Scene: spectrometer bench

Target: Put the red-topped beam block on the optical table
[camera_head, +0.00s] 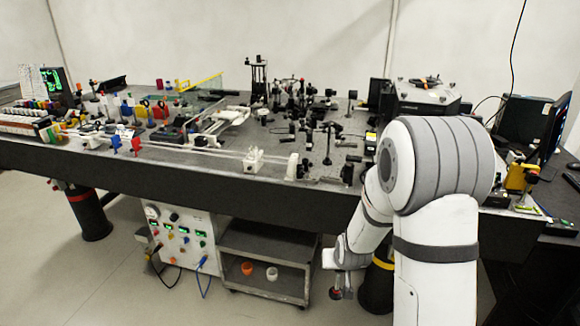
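The optical table (230,183) is a long dark slab crowded with optics, and its front edge runs across the view. My gripper (341,291) hangs low in front of the table, below the table top and beside the shelf cart. Its fingers are small and dark, and a small red patch shows at them. I cannot tell whether that red is part of a held block or of something behind. I cannot single out the red-topped beam block with certainty. My arm hides part of the table's right side.
A grey shelf cart (268,245) under the table holds an orange cup (247,268) and a white cup (272,273). A white control box (183,236) with cables stands left of it. Bare table top shows near the front edge. A monitor (555,125) stands at the right.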

